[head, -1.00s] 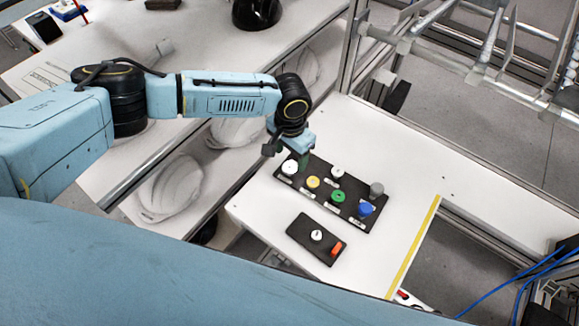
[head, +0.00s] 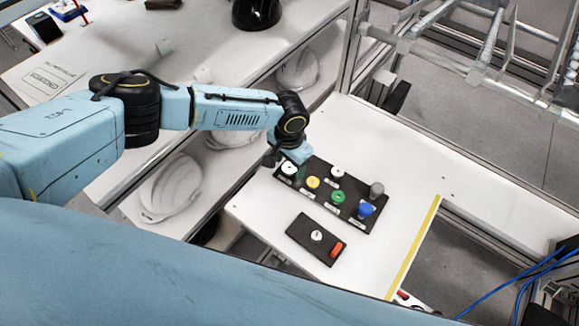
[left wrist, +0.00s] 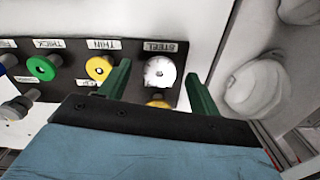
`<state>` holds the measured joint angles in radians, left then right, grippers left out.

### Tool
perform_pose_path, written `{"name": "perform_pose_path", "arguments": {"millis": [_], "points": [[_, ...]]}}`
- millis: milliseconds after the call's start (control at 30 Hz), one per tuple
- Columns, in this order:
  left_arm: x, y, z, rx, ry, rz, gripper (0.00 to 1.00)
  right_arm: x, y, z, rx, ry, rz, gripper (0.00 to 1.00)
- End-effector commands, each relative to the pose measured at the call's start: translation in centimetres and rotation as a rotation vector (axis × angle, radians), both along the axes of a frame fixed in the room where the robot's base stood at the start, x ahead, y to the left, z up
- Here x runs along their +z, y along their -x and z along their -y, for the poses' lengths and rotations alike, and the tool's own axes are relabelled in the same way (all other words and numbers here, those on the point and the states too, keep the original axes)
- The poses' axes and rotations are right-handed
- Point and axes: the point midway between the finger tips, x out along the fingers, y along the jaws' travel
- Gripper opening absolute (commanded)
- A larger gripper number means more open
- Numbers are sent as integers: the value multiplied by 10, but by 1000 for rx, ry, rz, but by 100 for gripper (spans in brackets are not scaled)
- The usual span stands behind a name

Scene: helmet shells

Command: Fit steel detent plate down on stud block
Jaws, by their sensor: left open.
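The steel detent plate (left wrist: 160,73) is a pale notched disc at the "STEEL" label on the long black tray (head: 343,217). In the head view it shows as a white disc (head: 289,168) at the tray's left end. My left gripper (left wrist: 157,76) is open and empty, its two green fingers on either side of the plate in the wrist view. I cannot tell how high the fingertips are above the tray. The stud block (head: 306,246) is the smaller black block nearer me, with a white round part on it and an orange piece at its right end. My right gripper is not in view.
The tray also holds a yellow disc (head: 313,183), a green disc (head: 338,197), a blue part (head: 366,209), a grey cylinder (head: 376,189) and another white part (head: 337,172). White helmet shells (head: 172,188) lie on the left. The white table (head: 400,160) is clear right of the tray.

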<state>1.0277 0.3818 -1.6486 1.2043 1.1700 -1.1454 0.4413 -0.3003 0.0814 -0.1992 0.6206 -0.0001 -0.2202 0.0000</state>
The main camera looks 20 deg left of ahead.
Motion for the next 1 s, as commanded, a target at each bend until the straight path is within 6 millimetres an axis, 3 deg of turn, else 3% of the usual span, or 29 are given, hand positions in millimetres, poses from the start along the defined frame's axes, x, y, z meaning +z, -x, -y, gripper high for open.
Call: {"name": "perform_pose_path", "arguments": {"millis": [333,700,1000], "points": [[-1,0,0,0,0,1,63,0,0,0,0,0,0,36],[-1,0,0,0,0,0,16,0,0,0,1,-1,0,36],[2,-1,0,-1,0,1,15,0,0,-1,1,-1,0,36]]}}
